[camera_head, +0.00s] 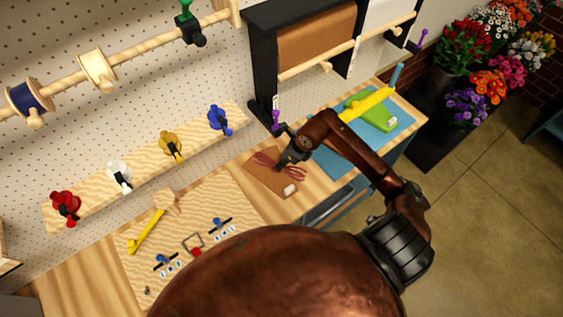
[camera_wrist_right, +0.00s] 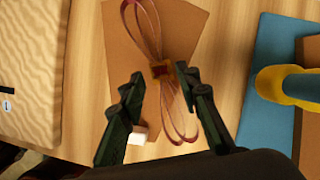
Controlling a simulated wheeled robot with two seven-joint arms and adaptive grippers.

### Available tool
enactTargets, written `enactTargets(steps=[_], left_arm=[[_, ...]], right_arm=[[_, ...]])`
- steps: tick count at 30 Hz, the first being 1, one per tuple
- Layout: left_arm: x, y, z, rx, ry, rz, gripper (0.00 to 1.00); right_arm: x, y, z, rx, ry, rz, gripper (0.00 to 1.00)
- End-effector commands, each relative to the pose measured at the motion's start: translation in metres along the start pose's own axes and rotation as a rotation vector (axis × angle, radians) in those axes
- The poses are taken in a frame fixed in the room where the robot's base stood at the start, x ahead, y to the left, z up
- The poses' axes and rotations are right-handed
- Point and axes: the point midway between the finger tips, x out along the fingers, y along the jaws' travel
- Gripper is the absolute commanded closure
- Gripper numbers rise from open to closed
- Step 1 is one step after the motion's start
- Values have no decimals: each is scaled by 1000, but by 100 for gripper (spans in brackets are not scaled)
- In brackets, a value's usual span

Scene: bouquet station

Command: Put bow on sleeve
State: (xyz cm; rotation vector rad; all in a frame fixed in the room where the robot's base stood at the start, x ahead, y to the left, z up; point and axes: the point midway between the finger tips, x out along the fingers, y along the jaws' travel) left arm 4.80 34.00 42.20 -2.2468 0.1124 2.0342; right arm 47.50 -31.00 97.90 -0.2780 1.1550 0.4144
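A brown paper sleeve (camera_head: 262,183) lies flat on the wooden bench and also fills the middle of the right wrist view (camera_wrist_right: 121,55). A bow with thin reddish loops (camera_head: 267,160) and a small brown centre (camera_wrist_right: 161,70) lies over the sleeve, or just above it; any gap cannot be told. My right gripper (camera_head: 284,160) is over the sleeve. Its two dark fingers (camera_wrist_right: 159,72) are apart, one on each side of the bow's centre near the tips; a grip on it is not visible. My left gripper is not in view.
A white block (camera_head: 289,189) sits at the sleeve's near edge. A blue mat (camera_head: 329,163) to the right holds a green item (camera_head: 362,117) and a yellow tool (camera_head: 366,104). Left is a pale board (camera_head: 215,205) with a yellow-handled mallet (camera_head: 148,232).

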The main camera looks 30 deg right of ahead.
Motion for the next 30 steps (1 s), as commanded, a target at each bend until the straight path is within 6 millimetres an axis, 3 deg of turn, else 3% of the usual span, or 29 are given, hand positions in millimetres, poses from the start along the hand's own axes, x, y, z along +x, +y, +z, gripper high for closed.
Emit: enactTargets(steps=[9, 15, 30], left_arm=[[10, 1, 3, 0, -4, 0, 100], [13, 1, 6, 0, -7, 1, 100], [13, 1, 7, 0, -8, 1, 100]], right_arm=[[-67, -1, 0, -3, -1, -5, 70], [-94, -1, 0, -1, 0, -3, 70], [-102, 0, 0, 1, 0, 0, 70]])
